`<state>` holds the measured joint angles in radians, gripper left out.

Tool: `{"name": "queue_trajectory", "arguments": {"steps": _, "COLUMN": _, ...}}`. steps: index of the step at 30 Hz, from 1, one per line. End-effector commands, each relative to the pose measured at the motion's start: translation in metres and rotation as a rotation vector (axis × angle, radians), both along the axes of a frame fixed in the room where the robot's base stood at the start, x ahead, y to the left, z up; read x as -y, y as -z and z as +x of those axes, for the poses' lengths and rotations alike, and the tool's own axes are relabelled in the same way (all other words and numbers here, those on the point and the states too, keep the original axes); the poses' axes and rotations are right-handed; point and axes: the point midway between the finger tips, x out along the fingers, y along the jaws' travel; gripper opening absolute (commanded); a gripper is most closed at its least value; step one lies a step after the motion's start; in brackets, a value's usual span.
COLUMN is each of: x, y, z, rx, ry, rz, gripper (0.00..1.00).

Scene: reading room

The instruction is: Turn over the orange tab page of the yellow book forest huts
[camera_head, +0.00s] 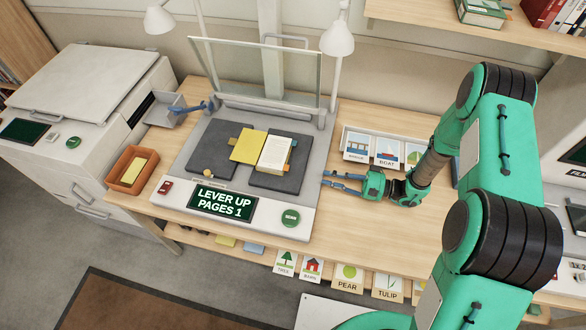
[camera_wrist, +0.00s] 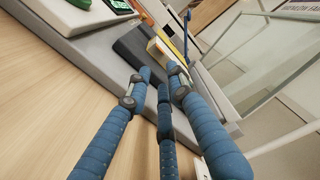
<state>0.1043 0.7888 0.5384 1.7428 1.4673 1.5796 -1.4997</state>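The yellow book lies open on a dark grey two-part cradle (camera_head: 211,143). Its yellow cover (camera_head: 249,146) is on the left and its cream page block (camera_head: 274,155) on the right. The title cannot be read. My gripper (camera_head: 326,179) has blue fingers spread apart with nothing between them, to the right of the cradle by the station's right edge. In the wrist view the fingers (camera_wrist: 158,78) point toward the dark cradle (camera_wrist: 137,47) and the page block (camera_wrist: 155,48), apart from both.
A display (camera_head: 222,203) reads "LEVER UP PAGES 1", with a green button (camera_head: 290,218) beside it. A glass plate (camera_head: 255,72) stands raised behind the cradle. A blue-handled lever (camera_head: 194,107) is at left. An orange tray (camera_head: 132,170) and picture cards (camera_head: 388,152) flank the station.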

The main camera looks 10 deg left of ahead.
Motion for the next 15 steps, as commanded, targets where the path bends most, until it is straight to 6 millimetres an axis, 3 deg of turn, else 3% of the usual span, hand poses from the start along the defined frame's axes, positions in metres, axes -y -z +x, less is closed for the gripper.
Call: {"name": "queue_trajectory", "arguments": {"steps": 15, "x": -0.0084, "y": 0.0, "z": -0.0006, "rx": 0.0, "ry": -0.003, "rz": -0.001, "gripper": 0.21}}
